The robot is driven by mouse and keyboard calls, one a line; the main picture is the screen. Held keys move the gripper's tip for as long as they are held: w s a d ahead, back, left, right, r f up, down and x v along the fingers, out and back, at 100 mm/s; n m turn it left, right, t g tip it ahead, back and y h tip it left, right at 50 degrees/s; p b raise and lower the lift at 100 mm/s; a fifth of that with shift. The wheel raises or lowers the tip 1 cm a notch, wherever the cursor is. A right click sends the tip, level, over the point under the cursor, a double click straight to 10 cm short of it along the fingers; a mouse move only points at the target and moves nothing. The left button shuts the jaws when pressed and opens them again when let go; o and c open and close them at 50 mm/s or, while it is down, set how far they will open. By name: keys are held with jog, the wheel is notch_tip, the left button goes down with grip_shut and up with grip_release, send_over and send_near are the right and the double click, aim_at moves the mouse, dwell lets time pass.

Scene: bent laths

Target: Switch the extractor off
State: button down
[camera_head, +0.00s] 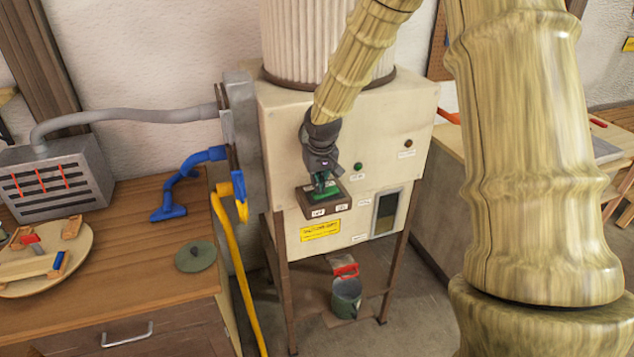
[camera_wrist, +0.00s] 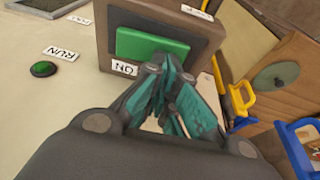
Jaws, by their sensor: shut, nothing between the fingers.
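The extractor is a cream cabinet (camera_head: 285,150) on brown legs with a ribbed white drum on top. A brown switch box (camera_head: 342,191) with a green rocker (camera_head: 328,194) sits on its front. The rocker shows large in the wrist view (camera_wrist: 150,48), with an ON label (camera_wrist: 124,68) by its near edge and another label (camera_wrist: 197,13) across the box. My gripper (camera_head: 321,186) is shut and empty, its teal fingertips (camera_wrist: 172,68) right at the rocker's edge near the ON label. They hide part of the rocker, and I cannot tell whether they touch it.
A green lamp (camera_wrist: 43,69) beside a RUN label and a darker lamp (camera_head: 408,143) are on the panel. Yellow (camera_head: 240,195) and blue (camera_head: 185,180) hose fittings are left of the cabinet, by the wooden bench (camera_head: 140,260).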

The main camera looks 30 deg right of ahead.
jog(key=shift+s+d+r+p, duration=0.15)
jog(key=shift+d+r+p, duration=0.2)
jog(key=shift+d, duration=0.2)
jog(key=r+p, duration=0.3)
jog(key=r, duration=0.1)
jog(key=shift+a, duration=0.3)
jog(key=shift+a+r+b, duration=0.15)
jog(key=shift+r+b, duration=0.2)
jog(key=shift+r, duration=0.1)
jog(key=b+v, duration=0.3)
jog(key=v, duration=0.6)
jog(key=shift+a, duration=0.25)
jog(key=shift+f, duration=0.1)
